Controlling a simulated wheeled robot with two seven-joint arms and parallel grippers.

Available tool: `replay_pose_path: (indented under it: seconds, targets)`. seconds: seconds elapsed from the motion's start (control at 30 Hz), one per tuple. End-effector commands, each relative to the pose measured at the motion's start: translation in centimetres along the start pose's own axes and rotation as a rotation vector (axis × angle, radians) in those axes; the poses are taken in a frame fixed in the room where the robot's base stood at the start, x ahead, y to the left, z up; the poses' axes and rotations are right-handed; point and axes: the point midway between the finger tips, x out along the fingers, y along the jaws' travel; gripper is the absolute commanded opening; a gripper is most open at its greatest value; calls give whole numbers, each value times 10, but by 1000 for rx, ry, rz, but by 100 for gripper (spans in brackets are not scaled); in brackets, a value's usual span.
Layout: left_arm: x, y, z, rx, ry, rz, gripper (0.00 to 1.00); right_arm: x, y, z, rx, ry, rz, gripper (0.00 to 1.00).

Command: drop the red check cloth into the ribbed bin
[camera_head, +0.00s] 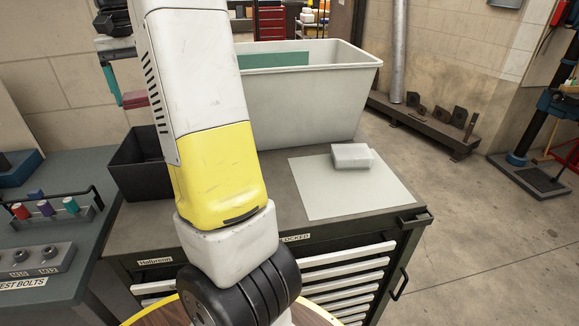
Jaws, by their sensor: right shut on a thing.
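My right gripper (124,88) hangs at the upper left, partly hidden behind my own white and yellow arm link. One finger with a teal tip shows. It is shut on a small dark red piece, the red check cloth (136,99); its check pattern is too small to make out. Below it, on the dark cabinet top, stands a black open bin (128,182), its right side hidden by my arm. I cannot make out ribs on it. The cloth shows above the bin's back rim, apart from it. My left gripper is not in view.
A grey block (351,156) lies on a pale sheet (330,195) at right. A bench (50,235) with small coloured spools (45,207) and bolts is at left.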

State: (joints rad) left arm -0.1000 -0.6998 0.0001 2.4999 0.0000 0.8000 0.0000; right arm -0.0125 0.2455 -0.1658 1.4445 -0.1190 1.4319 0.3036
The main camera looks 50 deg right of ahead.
Motion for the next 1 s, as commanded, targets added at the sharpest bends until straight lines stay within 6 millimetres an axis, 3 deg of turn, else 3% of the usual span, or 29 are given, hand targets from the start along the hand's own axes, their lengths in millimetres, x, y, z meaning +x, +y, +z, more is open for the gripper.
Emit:
replay_pose_path:
  seconds: [0.5,0.9,0.93,1.0]
  targets:
    - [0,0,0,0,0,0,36,52,0,0,1,-2,1,39]
    - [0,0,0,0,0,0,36,58,0,0,1,0,0,39]
    - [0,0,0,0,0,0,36,58,0,0,1,0,0,82]
    - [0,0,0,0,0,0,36,58,0,0,1,0,0,96]
